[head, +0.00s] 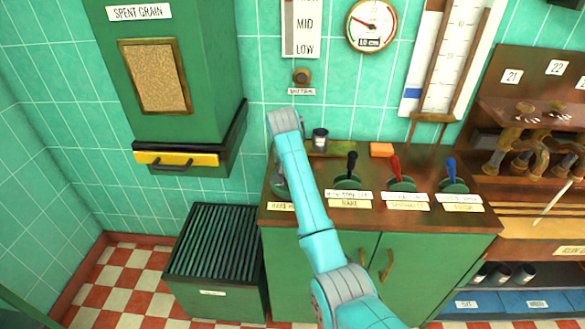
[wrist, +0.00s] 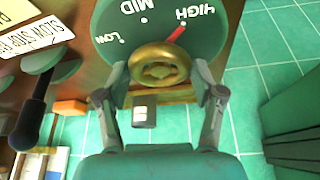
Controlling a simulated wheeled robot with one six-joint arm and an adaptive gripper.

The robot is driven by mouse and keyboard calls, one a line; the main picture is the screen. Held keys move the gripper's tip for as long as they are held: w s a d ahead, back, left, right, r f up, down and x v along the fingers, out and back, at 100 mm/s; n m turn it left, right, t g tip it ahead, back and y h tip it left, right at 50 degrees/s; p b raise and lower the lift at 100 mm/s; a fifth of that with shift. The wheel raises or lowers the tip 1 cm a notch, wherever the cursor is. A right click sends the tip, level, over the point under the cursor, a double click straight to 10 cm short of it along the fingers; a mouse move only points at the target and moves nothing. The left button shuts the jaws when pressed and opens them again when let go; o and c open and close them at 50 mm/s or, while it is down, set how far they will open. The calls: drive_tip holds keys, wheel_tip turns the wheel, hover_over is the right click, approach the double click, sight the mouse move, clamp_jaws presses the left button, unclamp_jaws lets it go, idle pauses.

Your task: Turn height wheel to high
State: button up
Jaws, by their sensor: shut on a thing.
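The height wheel (wrist: 160,65) is a brass ring knob on a round green dial (wrist: 112,20) lettered LOW, MID and HIGH, which looks upside down in part in the wrist view. Its red pointer (wrist: 176,35) points past MID, with its tip close beside the word HIGH. My gripper (wrist: 161,74) has one finger on each side of the brass wheel and is shut on it. In the head view my arm covers the wheel and the gripper; only a green edge of a control (head: 279,186) shows at the counter's left end.
Black (head: 351,166), red (head: 395,168) and blue (head: 451,168) levers stand along the counter to the right. A small dark jar (head: 320,138) and an orange block (head: 381,150) are behind. A slatted green bin (head: 215,245) stands left of the cabinet.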

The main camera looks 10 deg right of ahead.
idle(0.4)
drive_tip(key=o, duration=1.1)
drive_tip(key=shift+o, duration=0.2)
drive_tip(key=v, duration=1.2)
